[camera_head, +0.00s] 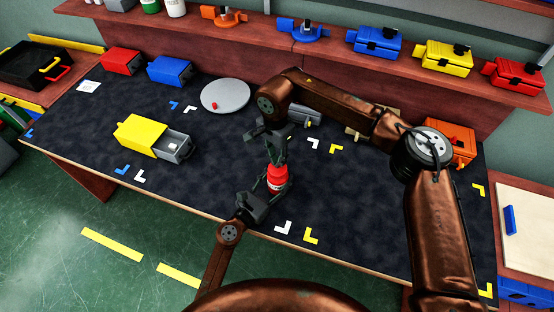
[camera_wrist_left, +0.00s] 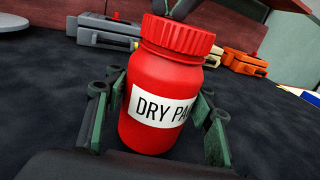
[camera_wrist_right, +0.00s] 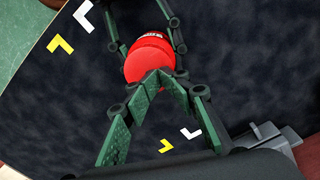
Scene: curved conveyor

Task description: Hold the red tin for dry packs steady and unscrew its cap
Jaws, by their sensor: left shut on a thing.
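The red tin (camera_head: 278,181) stands upright near the front edge of the dark table mat. Its white label reads "DRY PA" in the left wrist view (camera_wrist_left: 152,108), the rest hidden. The ribbed red cap (camera_wrist_left: 178,36) is on the tin; it also shows from above in the right wrist view (camera_wrist_right: 147,58). My left gripper (camera_wrist_left: 160,115) is shut around the tin's body, one finger on each side. My right gripper (camera_head: 276,157) is over the tin from above. Its fingertips (camera_wrist_right: 157,74) come together by the cap, with no object visible between them; contact with the cap is unclear.
A yellow box with an open grey drawer (camera_head: 172,148) stands to the left. A round grey plate (camera_head: 225,97) with a small red piece lies behind. Red and blue boxes (camera_head: 170,71) stand at the back left, an orange box (camera_head: 462,140) at the right.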

